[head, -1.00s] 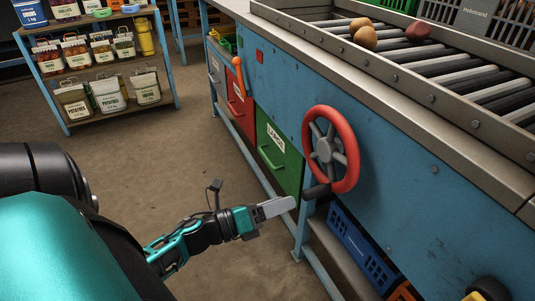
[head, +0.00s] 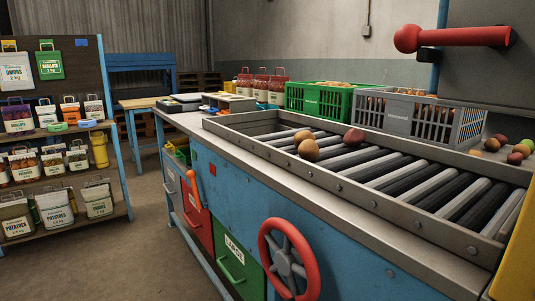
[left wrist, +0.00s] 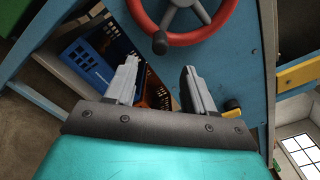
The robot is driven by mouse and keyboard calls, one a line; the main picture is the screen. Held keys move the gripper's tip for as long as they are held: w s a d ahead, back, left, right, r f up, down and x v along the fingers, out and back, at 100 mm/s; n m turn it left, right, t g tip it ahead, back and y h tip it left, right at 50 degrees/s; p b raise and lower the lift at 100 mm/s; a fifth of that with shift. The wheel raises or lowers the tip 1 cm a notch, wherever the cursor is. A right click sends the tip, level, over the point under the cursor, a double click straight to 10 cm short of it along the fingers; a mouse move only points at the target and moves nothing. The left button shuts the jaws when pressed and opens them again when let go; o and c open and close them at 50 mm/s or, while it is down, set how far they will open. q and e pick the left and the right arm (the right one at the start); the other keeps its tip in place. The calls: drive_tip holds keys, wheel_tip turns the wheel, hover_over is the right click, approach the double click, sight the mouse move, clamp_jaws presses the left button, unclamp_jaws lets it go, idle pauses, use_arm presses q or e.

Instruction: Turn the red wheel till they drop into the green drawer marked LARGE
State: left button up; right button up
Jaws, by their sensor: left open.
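The red wheel (head: 289,259) with grey spokes is on the blue side panel of the sorting table, its lower part cut off by the head view's edge. In the left wrist view the wheel (left wrist: 183,37) is at the top, with a dark handle knob (left wrist: 160,43). My left gripper (left wrist: 160,72) is open and empty, its fingertips just below the wheel and apart from the knob in the picture. The green drawer (head: 238,264) marked LARGE is left of the wheel and looks shut. Brownish potatoes (head: 307,148) lie on the roller bed (head: 400,177). My right gripper is not in view.
A red drawer (head: 197,215) and an orange lever (head: 191,182) are further left. A green crate (head: 318,100) and a grey crate (head: 408,114) stand behind the rollers. A blue crate (left wrist: 88,65) is low beside my left gripper. Floor is clear between table and shelf.

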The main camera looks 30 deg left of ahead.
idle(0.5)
use_arm(q)
drive_tip(key=n+b, duration=0.1)
drive_tip(key=n, duration=2.6)
approach(294, 301)
drive_tip(key=x, duration=0.7)
drive_tip(key=shift+w+a+f, duration=0.1)
drive_tip(key=shift+a+f, duration=0.2)
drive_tip(key=shift+f, duration=0.1)
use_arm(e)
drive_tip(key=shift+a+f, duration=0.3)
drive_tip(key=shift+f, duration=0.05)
use_arm(q)
drive_tip(key=shift+c, duration=0.3)
clamp_jaws()
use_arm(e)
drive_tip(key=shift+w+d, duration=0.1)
